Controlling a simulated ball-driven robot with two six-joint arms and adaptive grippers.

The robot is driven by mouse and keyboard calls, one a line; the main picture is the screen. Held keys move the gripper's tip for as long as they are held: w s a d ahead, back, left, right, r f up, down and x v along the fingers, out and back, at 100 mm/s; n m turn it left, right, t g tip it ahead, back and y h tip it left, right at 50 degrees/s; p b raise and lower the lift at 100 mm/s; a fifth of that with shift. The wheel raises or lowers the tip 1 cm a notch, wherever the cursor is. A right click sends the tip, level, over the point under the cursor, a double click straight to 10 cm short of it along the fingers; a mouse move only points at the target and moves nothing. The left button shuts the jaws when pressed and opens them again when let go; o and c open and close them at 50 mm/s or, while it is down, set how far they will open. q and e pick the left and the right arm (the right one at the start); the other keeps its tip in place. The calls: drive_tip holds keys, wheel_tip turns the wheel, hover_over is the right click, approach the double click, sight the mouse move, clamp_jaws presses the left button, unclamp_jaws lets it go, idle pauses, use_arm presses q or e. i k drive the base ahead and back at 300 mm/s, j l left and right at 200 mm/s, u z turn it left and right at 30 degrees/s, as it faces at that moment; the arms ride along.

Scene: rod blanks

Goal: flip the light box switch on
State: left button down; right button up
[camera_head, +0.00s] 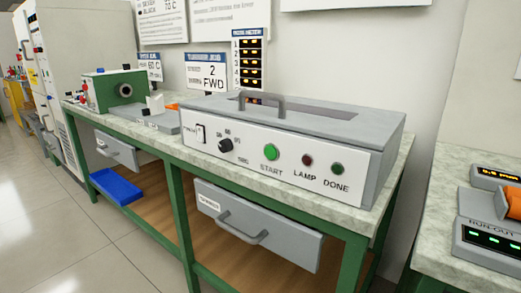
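A grey box (370,128) with a white front panel (330,173) and a handle (262,97) on top stands on the green-framed bench. At the panel's left end is a small switch (201,133) with blurred lettering that seems to read power. Its position is too small to tell. A black knob (225,145), a green START button (271,152), a dark red LAMP light (307,160) and a dark green DONE light (337,168) follow to the right. No label reading light box is legible. Neither gripper is in view.
A green machine (115,90) stands farther left on the bench (377,207). A closed drawer (255,232) hangs under the bench, with a blue tray (116,187) lower left. Another bench (440,243) at right carries displays (490,243). The floor (60,230) at front left is clear.

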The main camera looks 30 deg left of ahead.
sight(200, 137)
drive_tip(key=j+u, duration=0.15)
drive_tip(key=u, duration=1.1)
drive_tip(key=i+j, duration=0.15)
drive_tip(key=j, duration=0.25)
